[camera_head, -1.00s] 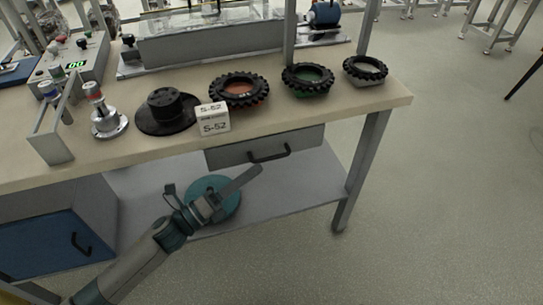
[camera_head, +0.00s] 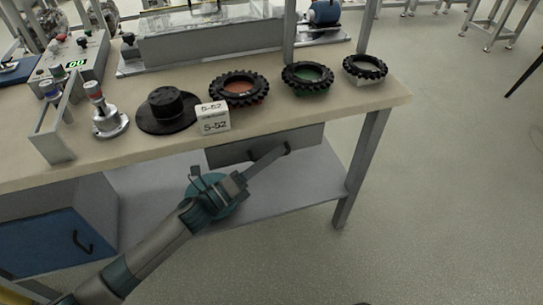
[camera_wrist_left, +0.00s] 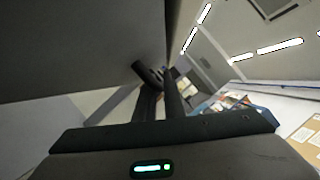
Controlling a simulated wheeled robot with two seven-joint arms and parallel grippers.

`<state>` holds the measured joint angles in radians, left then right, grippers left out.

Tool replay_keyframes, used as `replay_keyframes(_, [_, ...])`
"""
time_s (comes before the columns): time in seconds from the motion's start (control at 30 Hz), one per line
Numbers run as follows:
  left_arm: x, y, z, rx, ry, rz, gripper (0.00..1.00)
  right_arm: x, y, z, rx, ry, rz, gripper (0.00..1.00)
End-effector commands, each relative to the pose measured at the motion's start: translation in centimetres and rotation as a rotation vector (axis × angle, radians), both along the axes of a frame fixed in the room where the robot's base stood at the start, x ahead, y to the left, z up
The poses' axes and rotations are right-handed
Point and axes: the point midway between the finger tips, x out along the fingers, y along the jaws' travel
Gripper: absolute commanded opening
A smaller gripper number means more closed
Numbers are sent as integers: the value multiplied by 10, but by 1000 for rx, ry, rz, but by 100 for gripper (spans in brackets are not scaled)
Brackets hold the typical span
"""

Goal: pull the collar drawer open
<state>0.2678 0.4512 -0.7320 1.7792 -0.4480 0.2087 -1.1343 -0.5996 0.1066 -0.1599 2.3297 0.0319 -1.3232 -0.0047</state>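The collar drawer (camera_head: 232,152) is a grey drawer front under the bench top, and it looks closed. Its black bar handle (camera_head: 287,148) is mostly hidden behind my left gripper (camera_head: 276,156) in the camera_head view; only its right end shows. The gripper's fingers reach up to the handle from the lower left. In the left wrist view the two dark fingers (camera_wrist_left: 160,98) are apart with a narrow gap, and the dark handle (camera_wrist_left: 147,73) is at their tips. I cannot tell whether they touch it. My right gripper does not show.
A blue-fronted cabinet (camera_head: 50,242) is at lower left. A lower shelf (camera_head: 310,188) runs under the drawer.

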Motion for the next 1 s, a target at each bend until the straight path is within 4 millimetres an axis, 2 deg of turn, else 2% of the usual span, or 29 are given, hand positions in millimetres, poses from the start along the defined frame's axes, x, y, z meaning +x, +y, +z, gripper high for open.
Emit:
replay_keyframes(0.27, [-3,-1,0,-1,1,0,0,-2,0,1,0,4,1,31])
replay_keyframes(0.47, [-19,-6,1,-1,2,0,0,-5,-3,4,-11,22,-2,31])
replay_keyframes(0.67, [-53,-17,1,-2,6,0,0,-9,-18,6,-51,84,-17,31])
replay_keyframes(0.8, [-85,-27,1,-2,6,-1,0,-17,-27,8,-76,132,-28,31])
replay_keyframes(1.0, [-130,-42,1,-2,6,0,0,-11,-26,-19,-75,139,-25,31])
